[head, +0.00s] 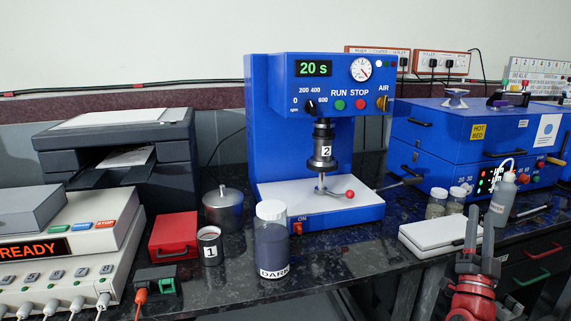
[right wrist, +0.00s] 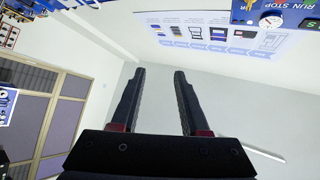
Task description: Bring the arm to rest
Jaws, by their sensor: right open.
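My right gripper (head: 478,232) is at the lower right in the head view, with its red wrist below it. Its fingers point up and stand apart. In the right wrist view the two dark fingers (right wrist: 160,98) are spread with nothing between them, and the wall and ceiling of the room show beyond. My left gripper does not show in either view.
A blue press (head: 320,130) reading "20 s" stands mid-bench. A jar labelled DARK (head: 271,245), a cup marked 1 (head: 210,246) and a red box (head: 172,237) stand left of my right gripper. A white case (head: 432,236) and squeeze bottle (head: 502,200) are close to it.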

